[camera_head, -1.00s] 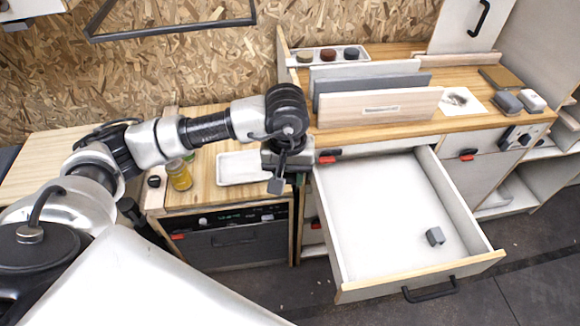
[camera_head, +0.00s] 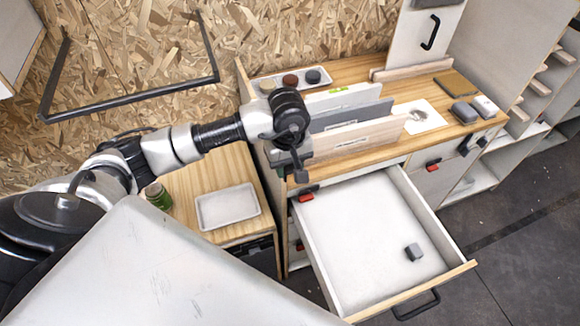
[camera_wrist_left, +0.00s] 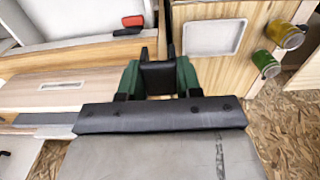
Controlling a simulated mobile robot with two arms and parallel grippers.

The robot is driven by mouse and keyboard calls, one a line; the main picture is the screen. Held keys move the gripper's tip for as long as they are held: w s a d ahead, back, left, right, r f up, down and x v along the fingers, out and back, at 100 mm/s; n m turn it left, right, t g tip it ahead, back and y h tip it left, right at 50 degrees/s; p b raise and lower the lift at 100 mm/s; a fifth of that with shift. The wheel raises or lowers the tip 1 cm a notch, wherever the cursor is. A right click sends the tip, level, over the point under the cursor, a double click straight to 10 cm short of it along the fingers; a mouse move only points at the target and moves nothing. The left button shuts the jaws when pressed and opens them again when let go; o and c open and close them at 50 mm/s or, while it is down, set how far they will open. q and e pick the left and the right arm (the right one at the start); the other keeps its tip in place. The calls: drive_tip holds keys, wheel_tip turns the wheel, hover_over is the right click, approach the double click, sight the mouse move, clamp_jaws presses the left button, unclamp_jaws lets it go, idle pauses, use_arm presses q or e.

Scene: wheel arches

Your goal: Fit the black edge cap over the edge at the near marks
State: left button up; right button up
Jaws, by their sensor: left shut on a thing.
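My left gripper (camera_head: 294,168) is by the front left corner of the workbench, left of the upright panels. In the left wrist view its green-sided fingers (camera_wrist_left: 158,80) are shut on the black edge cap (camera_wrist_left: 158,77), a small dark block. The cap also shows below the gripper in the head view (camera_head: 301,175), apart from the panels. A white panel with a green mark (camera_head: 338,90), a grey panel (camera_head: 352,115) and a wooden panel with a pale label (camera_head: 355,139) stand in a row. Which edge bears the near marks is unclear. My right gripper is out of view.
An open drawer (camera_head: 345,225) holds a small grey block (camera_head: 413,252). A white tray (camera_head: 228,206) and jars (camera_head: 158,196) stand on the lower side table. A dish tray (camera_head: 262,84) lies behind the panels. A white card (camera_head: 420,116) lies to their right.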

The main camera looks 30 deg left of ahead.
use_arm(q)
drive_tip(key=shift+w+a, duration=0.6)
drive_tip(key=shift+a, duration=0.2)
drive_tip(key=shift+w+a, duration=0.85)
drive_tip(key=shift+a, duration=0.1)
drive_tip(key=shift+w+a+b, duration=0.3)
drive_tip(key=shift+w+a, duration=0.75)
drive_tip(key=shift+a, duration=0.2)
drive_tip(key=shift+w+a+b, duration=0.35)
drive_tip(key=shift+w+a, duration=0.9)
drive_tip(key=shift+a, duration=0.25)
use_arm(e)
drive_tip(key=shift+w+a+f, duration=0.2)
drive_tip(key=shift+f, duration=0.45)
use_arm(q)
drive_tip(key=shift+f, duration=0.2)
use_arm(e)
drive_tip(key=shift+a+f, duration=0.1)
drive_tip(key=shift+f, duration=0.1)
use_arm(q)
drive_tip(key=shift+f+b, duration=0.25)
drive_tip(key=shift+b, duration=0.35)
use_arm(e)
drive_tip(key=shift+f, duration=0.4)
use_arm(q)
drive_tip(key=shift+f, duration=0.15)
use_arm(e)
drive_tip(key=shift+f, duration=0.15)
